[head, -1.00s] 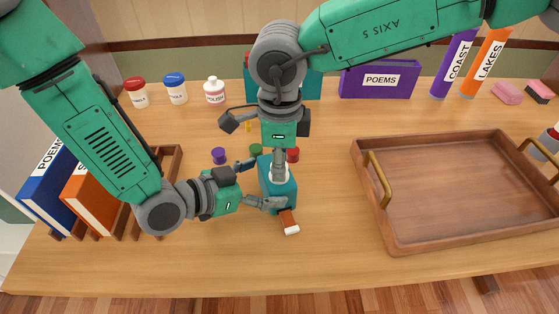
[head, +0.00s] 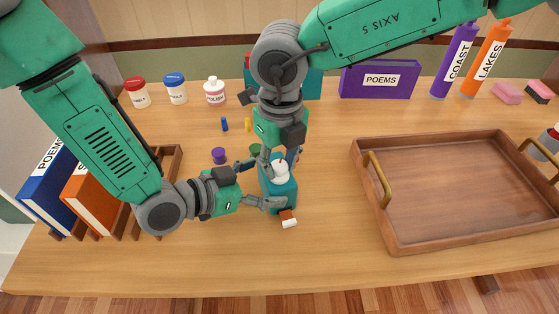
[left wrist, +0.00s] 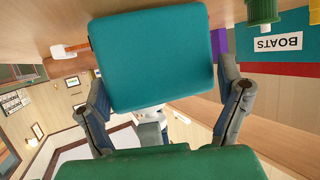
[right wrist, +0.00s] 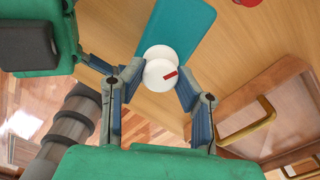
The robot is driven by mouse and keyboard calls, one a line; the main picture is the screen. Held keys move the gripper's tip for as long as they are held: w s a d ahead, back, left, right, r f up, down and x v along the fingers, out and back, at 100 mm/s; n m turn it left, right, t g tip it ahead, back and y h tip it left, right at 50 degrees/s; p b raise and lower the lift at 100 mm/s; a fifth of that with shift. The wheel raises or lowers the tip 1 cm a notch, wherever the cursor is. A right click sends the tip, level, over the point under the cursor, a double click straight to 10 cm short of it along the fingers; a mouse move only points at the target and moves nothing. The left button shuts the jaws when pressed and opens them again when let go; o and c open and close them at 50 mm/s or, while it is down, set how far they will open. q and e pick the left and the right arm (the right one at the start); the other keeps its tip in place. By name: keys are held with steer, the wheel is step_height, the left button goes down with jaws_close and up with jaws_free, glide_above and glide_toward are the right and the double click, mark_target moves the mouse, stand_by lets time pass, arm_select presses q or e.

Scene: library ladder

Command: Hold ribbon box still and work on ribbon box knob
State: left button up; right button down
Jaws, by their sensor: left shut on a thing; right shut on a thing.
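The teal ribbon box (head: 282,194) stands on the desk, its white knob (head: 280,173) on top. My left gripper (head: 262,184) is shut on the box from the left. In the left wrist view the box (left wrist: 155,58) fills the space between the fingers. My right gripper (head: 280,161) comes from above and is shut on the knob. In the right wrist view the knob (right wrist: 160,75) shows a red mark between the fingertips. A short brown strip with a white end (head: 289,221) sticks out from the box's near side.
A wooden tray (head: 400,246) with brass handles lies to the right. Books (head: 90,200) stand in a rack at left. Jars and a polish bottle (head: 214,92) stand behind. Small coloured pieces, one purple (head: 219,155), lie near the box. The front desk is clear.

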mark_target(281, 164)
arm_select(q)
steer(key=shift+f, duration=0.1)
arm_select(e)
steer(key=m, duration=0.7)
steer(key=shift+w, duration=0.1)
arm_select(q)
steer(key=shift+a, duration=0.1)
arm_select(e)
steer(key=m, duration=0.6)
steer(key=shift+d, duration=0.1)
steer(key=shift+m, duration=0.4)
steer(key=c, duration=1.2)
jaws_free()
step_height(281, 164, up, 12)
steer(key=shift+f, duration=0.1)
